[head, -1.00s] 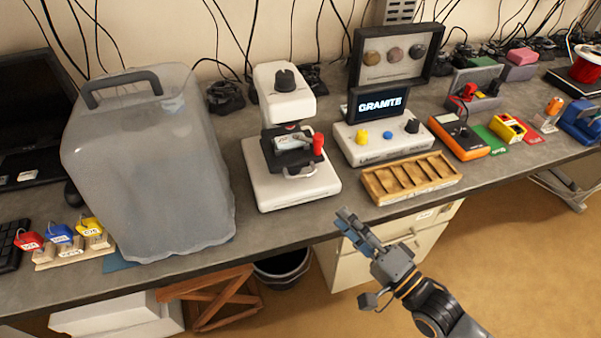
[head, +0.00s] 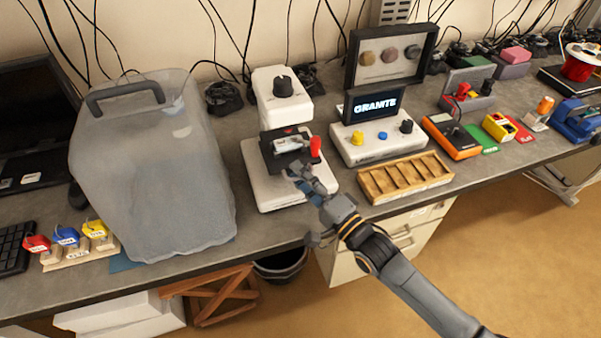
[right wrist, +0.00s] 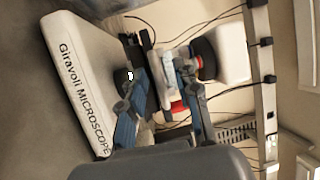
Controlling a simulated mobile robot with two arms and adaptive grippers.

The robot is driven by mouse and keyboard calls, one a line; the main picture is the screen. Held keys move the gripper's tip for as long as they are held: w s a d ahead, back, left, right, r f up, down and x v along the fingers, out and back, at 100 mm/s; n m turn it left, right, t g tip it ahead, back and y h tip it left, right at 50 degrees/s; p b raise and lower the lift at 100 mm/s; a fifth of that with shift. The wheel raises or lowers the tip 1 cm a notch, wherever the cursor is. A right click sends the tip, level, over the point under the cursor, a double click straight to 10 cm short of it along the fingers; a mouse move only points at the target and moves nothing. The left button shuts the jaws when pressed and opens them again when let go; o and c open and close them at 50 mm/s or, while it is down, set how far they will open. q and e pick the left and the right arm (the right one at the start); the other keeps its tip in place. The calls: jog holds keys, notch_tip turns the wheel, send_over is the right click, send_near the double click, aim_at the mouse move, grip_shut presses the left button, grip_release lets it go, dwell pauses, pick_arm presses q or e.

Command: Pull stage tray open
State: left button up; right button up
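The white microscope (head: 284,100) stands on the bench, with its dark stage tray (head: 270,158) over the white base. A pale labelled sample lies on the tray, and a red knob (head: 315,146) is at its right side. My right gripper (head: 298,175) is just in front of the tray, over the base's front. In the right wrist view its two blue-grey fingers (right wrist: 160,100) are spread, with the red knob (right wrist: 178,107) showing between them in the picture. I cannot tell whether any finger touches the tray. My left gripper is out of view.
A translucent cover with a dark handle (head: 125,90) stands left of the microscope. A GRANITE display console (head: 375,140) and a wooden slotted tray (head: 405,177) are close on the right. Padlock-like tags (head: 66,237) lie at the left. Bare bench lies before the microscope.

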jog(key=shift+w+a, duration=0.1)
jog(key=shift+r, duration=0.1)
grip_shut()
jog(key=s+d+p, duration=0.3)
jog(key=s, duration=0.7)
jog(key=shift+d+r, duration=0.2)
jog(key=shift+w, duration=0.1)
grip_release()
jog(key=shift+f, duration=0.1)
jog(key=shift+s+f, duration=0.2)
jog(key=shift+s, duration=0.05)
